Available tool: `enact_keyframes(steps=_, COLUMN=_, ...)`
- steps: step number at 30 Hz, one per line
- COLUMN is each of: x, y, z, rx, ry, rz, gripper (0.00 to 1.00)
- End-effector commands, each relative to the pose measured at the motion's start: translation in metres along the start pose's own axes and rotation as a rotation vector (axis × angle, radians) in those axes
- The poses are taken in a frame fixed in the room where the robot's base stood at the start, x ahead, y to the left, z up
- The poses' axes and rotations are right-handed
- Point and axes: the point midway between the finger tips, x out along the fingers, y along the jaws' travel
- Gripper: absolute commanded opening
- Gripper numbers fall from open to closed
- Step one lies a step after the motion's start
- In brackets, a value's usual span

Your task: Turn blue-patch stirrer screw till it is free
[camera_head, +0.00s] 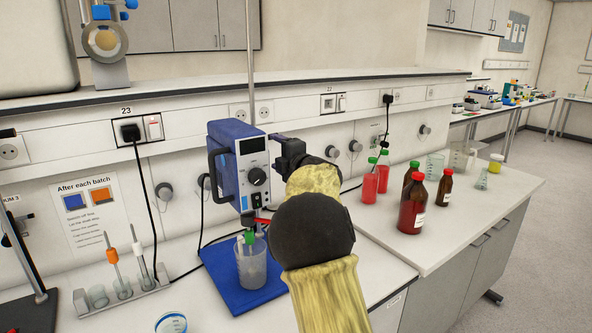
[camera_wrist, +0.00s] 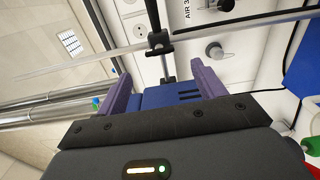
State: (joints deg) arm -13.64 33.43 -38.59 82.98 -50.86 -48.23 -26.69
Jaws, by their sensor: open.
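A blue stirrer (camera_head: 238,165) with a grey front panel and a dial hangs on a tall rod above a blue base plate (camera_head: 225,290). In the wrist view, its blue housing (camera_wrist: 170,95) shows between the two purple fingers of my gripper (camera_wrist: 160,72). The fingers are spread, and I cannot tell whether they touch anything. A black clamp (camera_wrist: 158,42) with a knob sits on the rod beyond the fingertips. I cannot make out a blue-patch screw.
A beaker (camera_head: 251,266) with green- and white-topped rods stands on the base plate. Red-filled bottles (camera_head: 370,182) and brown bottles (camera_head: 412,205) stand to the right. A rack with stirring rods (camera_head: 122,289) is at the left. A wall notice (camera_head: 88,212) shows blue and orange squares.

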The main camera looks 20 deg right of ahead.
Motion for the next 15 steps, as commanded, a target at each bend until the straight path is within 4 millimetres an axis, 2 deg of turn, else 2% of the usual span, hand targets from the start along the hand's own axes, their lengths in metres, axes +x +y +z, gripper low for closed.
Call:
enact_keyframes(steps=9, x=-0.057, y=-0.001, z=0.000, rx=0.002, ry=0.000, rz=0.002, gripper=0.69)
enact_keyframes(steps=15, x=-0.084, y=-0.001, z=0.000, rx=0.001, ry=0.001, rz=0.000, gripper=0.69)
